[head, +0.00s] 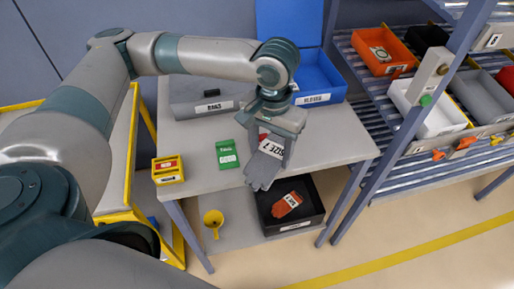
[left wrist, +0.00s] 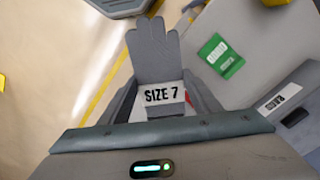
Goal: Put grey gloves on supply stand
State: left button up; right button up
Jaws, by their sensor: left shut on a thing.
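The grey gloves (head: 262,172) carry a white "SIZE 7" label and hang from my left gripper (head: 274,146). The gripper is shut on them above the front right part of a grey-topped stand (head: 205,150), which I take as the supply stand. In the left wrist view the gloves (left wrist: 153,55) lie between the two fingers, with the fingers of the gloves pointing away from the palm. The glove ends reach past the front edge of the stand top in the head view. My right gripper is not in view.
A green packet (head: 227,154), a yellow box (head: 168,170), a grey bin (head: 205,108) and a blue bin (head: 318,80) are on the stand top. Below are a yellow funnel (head: 213,219) and a black bin (head: 310,216) with an orange-red item. A bin rack (head: 400,160) stands right.

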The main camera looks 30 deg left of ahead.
aim_at(320, 132)
jog(key=u, duration=2.1)
jog(key=k+l, duration=0.1)
jog(key=l, duration=1.6)
jog(key=k+l, duration=0.15)
jog(key=l, duration=0.7)
jog(key=k+l, duration=0.1)
jog(key=l, duration=0.75)
